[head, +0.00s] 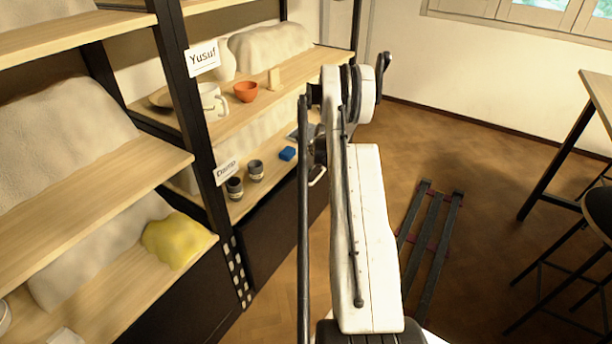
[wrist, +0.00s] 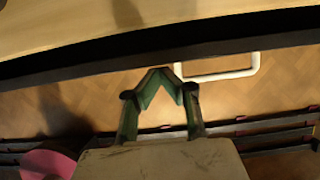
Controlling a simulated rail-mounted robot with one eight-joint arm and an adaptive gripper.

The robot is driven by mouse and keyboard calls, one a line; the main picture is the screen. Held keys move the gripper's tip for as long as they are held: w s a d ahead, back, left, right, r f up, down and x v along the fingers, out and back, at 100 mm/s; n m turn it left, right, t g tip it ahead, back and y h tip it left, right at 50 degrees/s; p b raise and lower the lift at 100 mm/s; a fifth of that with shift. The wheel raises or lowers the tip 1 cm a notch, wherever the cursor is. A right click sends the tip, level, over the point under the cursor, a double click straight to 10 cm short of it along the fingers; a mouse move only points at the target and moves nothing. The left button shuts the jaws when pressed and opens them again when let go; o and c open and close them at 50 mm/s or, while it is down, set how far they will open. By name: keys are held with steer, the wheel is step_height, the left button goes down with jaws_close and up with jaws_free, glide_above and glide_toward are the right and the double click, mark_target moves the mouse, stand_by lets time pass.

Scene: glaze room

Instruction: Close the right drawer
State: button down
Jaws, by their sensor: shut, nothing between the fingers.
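The right drawer (head: 283,228) is the dark front low under the right-hand shelf in the head view. Its pale bar handle (wrist: 254,62) shows in the wrist view, fixed to the dark front edge (wrist: 90,68). A black band lies between the wooden shelf board and this edge; how far the drawer stands out is hard to tell. My gripper (wrist: 164,73) is shut and empty, its green fingertips meeting close to the drawer front, just left of the handle. In the head view my arm mostly hides the gripper.
Higher up are a white mug (head: 212,102) and an orange bowl (head: 246,91). A table (head: 600,92) and stool (head: 597,210) stand right.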

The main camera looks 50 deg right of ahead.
steer(key=shift+w+a+b, duration=0.15)
steer(key=shift+w+b, duration=0.4)
steer(key=shift+w, duration=0.8)
steer(key=shift+s, duration=0.1)
steer(key=s+r+p, duration=0.1)
steer(key=s+r, duration=0.6)
steer(key=r, duration=0.2)
steer(key=shift+s+d+r, duration=0.2)
steer(key=shift+s+d, duration=0.15)
